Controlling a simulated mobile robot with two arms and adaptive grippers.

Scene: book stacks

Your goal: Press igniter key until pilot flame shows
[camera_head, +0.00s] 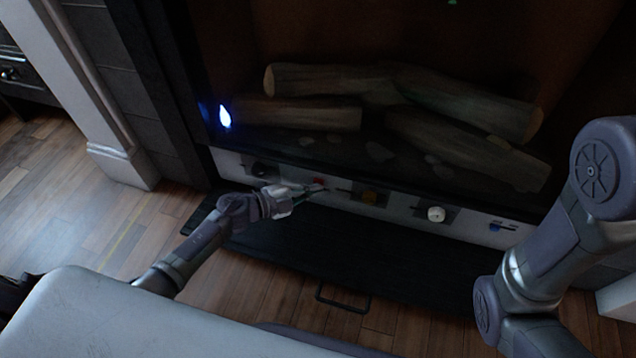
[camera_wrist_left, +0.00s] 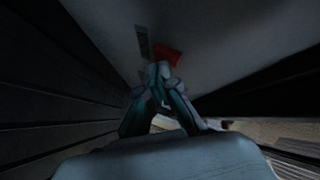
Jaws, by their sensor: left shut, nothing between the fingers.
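A small blue-white pilot flame (camera_head: 225,116) glows at the left end of the firebox, beside the logs. The red igniter key (camera_head: 318,181) is on the pale control strip below the firebox. My left gripper (camera_head: 314,189) is shut and empty, with its fingertips at the red key. In the left wrist view the closed fingertips (camera_wrist_left: 158,70) are just below the red key (camera_wrist_left: 167,56) and overlap its lower edge. I cannot tell whether they touch it or press it in. My right gripper is out of view; only links of that arm show.
Logs (camera_head: 465,100) lie in the firebox.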

